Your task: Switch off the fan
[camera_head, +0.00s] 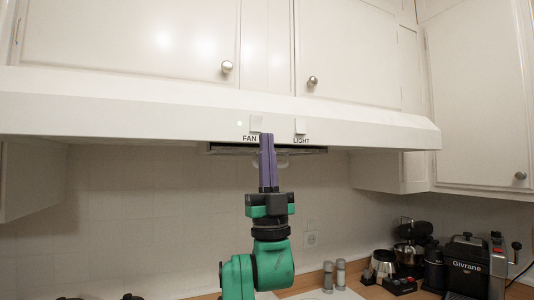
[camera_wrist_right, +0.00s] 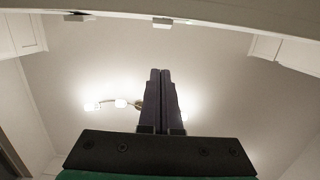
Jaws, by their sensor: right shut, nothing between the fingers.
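The fan switch (camera_head: 256,124), a small white rocker above the word FAN, sits on the front of the white range hood (camera_head: 120,108). A small bright dot shows on the hood to its left. The light switch (camera_head: 300,126) is to its right, above the word LIGHT. My right gripper (camera_head: 267,137) points up, its purple fingers shut and empty. Its tips show just below and slightly right of the fan switch; I cannot tell whether they touch it. The right wrist view shows the shut fingers (camera_wrist_right: 161,73) and two switch undersides at the top. My left gripper is not in view.
White cabinets (camera_head: 130,40) with round knobs are above the hood. Below on the counter stand two shakers (camera_head: 334,274), a coffee machine (camera_head: 411,241) and a black appliance (camera_head: 465,262) at the right. The space under the hood at the left is clear.

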